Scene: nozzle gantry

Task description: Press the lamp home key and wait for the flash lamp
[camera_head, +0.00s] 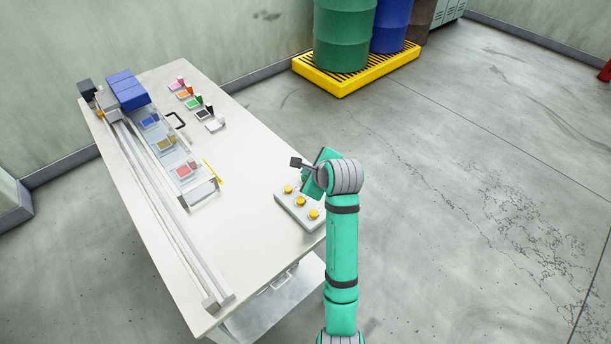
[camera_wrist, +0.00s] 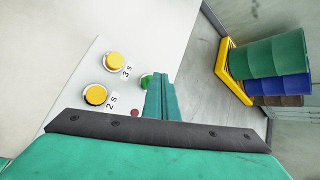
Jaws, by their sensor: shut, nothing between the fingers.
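A light grey key panel (camera_head: 283,199) lies at the right edge of the table, with several yellow round keys (camera_head: 314,214). In the wrist view, yellow keys labelled "3 s" (camera_wrist: 114,62) and "2 s" (camera_wrist: 96,94) show, plus a green key (camera_wrist: 146,80) and a small dark red dot (camera_wrist: 135,112). My gripper (camera_wrist: 161,76) is shut and empty, its fingers in front of part of the green key. I cannot tell whether they touch it. Which key is the lamp home key is not readable, and I cannot identify the flash lamp.
A rail gantry (camera_head: 165,215) runs along the table's left side, with a blue block (camera_head: 127,90) at its far end. Several coloured samples and small bottles stand near it. Drums on a yellow pallet (camera_head: 342,86) stand behind. The table's middle is clear.

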